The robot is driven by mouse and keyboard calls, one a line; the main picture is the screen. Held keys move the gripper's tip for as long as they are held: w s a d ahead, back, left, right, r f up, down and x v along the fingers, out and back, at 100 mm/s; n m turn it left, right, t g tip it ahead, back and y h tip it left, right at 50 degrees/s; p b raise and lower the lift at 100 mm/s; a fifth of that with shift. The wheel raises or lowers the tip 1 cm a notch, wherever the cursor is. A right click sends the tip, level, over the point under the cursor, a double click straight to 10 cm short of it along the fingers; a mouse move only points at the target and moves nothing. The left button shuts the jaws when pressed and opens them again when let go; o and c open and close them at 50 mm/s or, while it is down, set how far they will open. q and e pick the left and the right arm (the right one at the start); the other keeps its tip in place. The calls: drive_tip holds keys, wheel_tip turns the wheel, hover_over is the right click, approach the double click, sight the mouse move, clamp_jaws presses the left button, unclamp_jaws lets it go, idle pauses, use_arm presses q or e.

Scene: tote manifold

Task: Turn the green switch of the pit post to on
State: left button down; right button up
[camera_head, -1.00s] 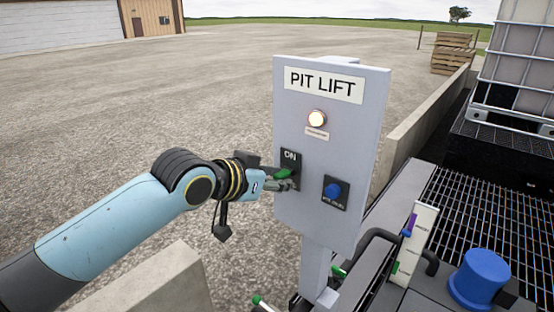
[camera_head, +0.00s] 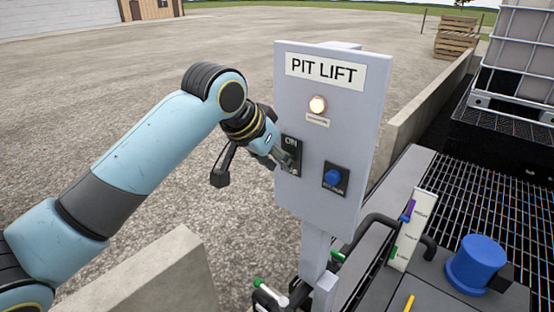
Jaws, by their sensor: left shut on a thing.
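The pit post is a grey panel (camera_head: 345,85) marked PIT LIFT, on a grey stem. At the panel's left edge is a black switch plate (camera_head: 293,142) lettered ON at the top. My left gripper (camera_head: 284,160) is at this plate, shut on the switch there. Its fingers cover the green switch, so the handle's angle cannot be told. A blue knob (camera_head: 333,177) on another black plate is to the right. My right gripper is not in view.
A low concrete wall (camera_head: 165,275) stands at the lower left, below my left arm. At right are a grating (camera_head: 478,205), a blue cap (camera_head: 476,262), black pipes and a white caged tank (camera_head: 515,60). Gravel lies open behind the post.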

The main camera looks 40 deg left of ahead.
use_arm(q)
drive_tip(key=c, duration=1.2)
unclamp_jaws()
drive_tip(key=shift+w, duration=0.1)
drive_tip(key=v, duration=1.2)
